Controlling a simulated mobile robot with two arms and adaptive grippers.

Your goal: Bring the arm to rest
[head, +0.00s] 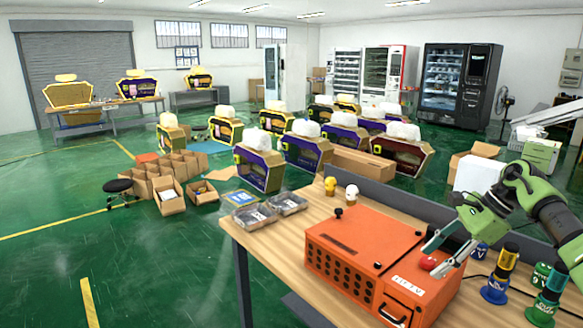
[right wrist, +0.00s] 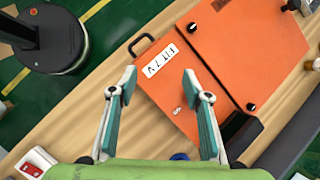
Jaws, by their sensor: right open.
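My right arm comes in from the right in the head view. Its green gripper (head: 432,262) hangs over the right end of an orange box on the table. The fingers are spread apart with nothing between them; in the right wrist view the open gripper (right wrist: 159,75) points toward the orange box (right wrist: 215,65) with its white label and black handle. The orange box (head: 350,240) also stands in the head view, with a round red part (head: 428,263) close to the fingertips. I cannot tell whether the fingers touch the box. My left gripper is in no view.
Blue (head: 500,275), green and yellow-topped bottles stand right of the box on the wooden table (head: 275,245). Two clear trays (head: 254,215) lie at its left end. A grey panel (head: 390,195) runs along the back edge. The wood left of the box is mostly clear.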

